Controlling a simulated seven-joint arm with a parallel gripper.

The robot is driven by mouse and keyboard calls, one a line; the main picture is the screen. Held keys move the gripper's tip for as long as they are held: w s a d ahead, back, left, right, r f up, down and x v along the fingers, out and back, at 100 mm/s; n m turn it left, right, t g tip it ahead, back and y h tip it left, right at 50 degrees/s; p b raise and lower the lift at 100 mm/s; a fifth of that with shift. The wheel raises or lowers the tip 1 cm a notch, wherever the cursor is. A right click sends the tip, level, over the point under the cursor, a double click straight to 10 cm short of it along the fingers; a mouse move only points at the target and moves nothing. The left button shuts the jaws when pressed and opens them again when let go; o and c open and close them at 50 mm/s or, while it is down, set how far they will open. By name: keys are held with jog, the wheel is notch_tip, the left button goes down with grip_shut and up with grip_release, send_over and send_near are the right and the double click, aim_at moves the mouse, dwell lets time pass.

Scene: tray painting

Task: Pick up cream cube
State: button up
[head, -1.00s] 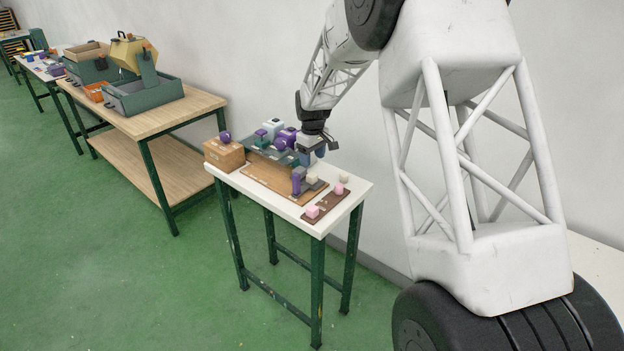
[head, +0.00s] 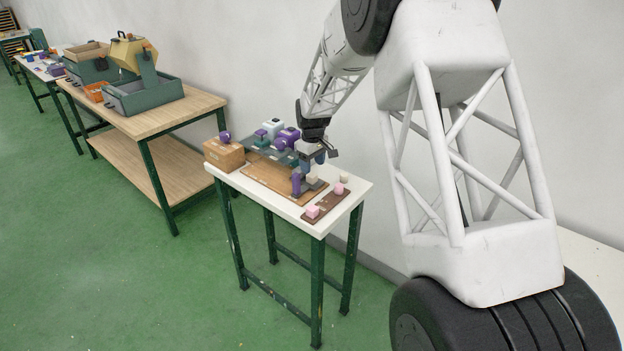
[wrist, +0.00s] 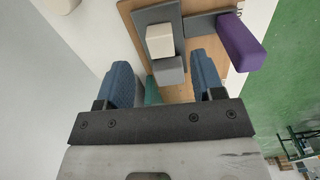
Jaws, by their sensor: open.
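A cream cube (head: 312,178) sits on a grey piece on the wooden board, partly under my gripper in the head view. In the wrist view this cube (wrist: 159,41) is ahead of the fingers, between their lines, with a grey block (wrist: 169,70) close beside it. My gripper (head: 317,157) is above the back part of the white table. Its two blue fingers (wrist: 164,72) are apart with nothing held between them.
A purple upright piece (head: 296,183) stands beside the grey piece; it shows in the wrist view (wrist: 241,42). A wooden box (head: 223,155) and a dark tray with purple pieces occupy the left.

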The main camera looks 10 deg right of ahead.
aim_at(313, 175)
jog(key=shift+f, duration=2.6)
jog(key=shift+c, duration=0.2)
jog(key=c, duration=1)
